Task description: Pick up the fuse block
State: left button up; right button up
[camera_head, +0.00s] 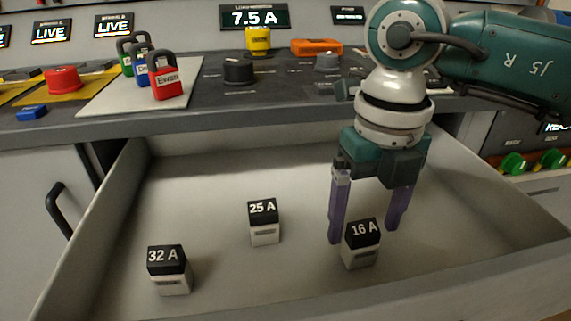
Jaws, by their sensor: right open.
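Three fuse blocks with black tops and white bases stand apart in an open drawer (215,175). The 32 A block (170,270) is at the front left, the 25 A block (264,222) is near the middle, and the 16 A block (361,243) is at the right. My right gripper (364,234) points down over the drawer, open, with its purple fingers at the 16 A block. The left finger is beside the block's left edge; the right finger is behind its upper right. I cannot tell whether either touches it. My left gripper is out of view.
The drawer walls surround the blocks. Above the drawer, the counter holds red (167,78), blue and green padlocks on a pale board, a black knob (238,71) and a yellow block (258,41). A display (254,17) reads 7.5 A. Green knobs (513,163) are at right.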

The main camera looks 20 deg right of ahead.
notch_tip(320, 180, down, 2)
jog(key=shift+f, duration=0.15)
grip_shut()
dwell(0.6)
